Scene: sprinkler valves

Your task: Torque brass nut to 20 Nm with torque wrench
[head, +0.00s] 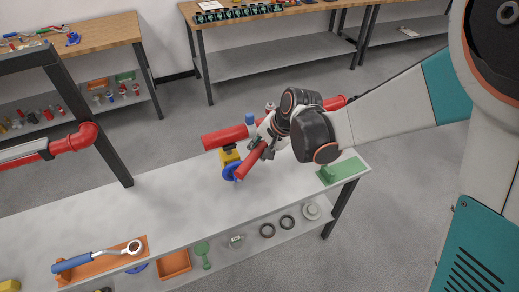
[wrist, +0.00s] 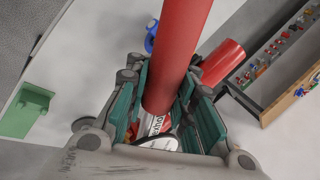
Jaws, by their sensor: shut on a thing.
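My gripper (head: 263,145) is shut on a red pipe (head: 251,164), which slants down and left beside the blue valve part (head: 231,172). In the wrist view, the teal finger pads of my gripper (wrist: 165,90) close around the red pipe (wrist: 184,32). Another red pipe (head: 228,136) lies above a yellow block (head: 229,157) by the blue part. The torque wrench (head: 98,256), with a blue handle and silver ring head, lies on an orange holder (head: 112,263) at the bench's left front. I cannot make out the brass nut.
The white bench top (head: 165,200) has free room between the wrench and the valve. A green holder (head: 343,170) stands at the bench's right end. Black rings and other parts lie on the lower shelf. A red elbow pipe (head: 88,133) hangs on the frame at left.

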